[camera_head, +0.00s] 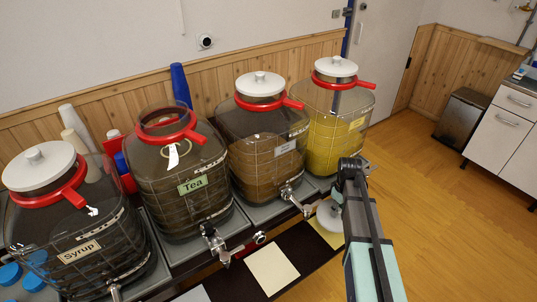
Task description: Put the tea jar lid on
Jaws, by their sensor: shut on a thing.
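The tea jar (180,200), with a green "Tea" label and a red collar, stands second from left. Its mouth (166,119) is open, with no lid on it. A white round lid (328,222) shows below the end of my arm, low and in front of the yellow jar, partly hidden by the arm. My gripper (337,203) is shut on this lid's upper side. Its fingers are small and mostly hidden. It is to the right of the tea jar and lower than its mouth.
The syrup jar (75,240), a brown jar (262,145) and a yellow jar (333,115) have white lids on. Metal taps stick out in front. Cups (180,84) stand behind. Paper sheets (272,269) lie on the dark front shelf. Open floor is at right.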

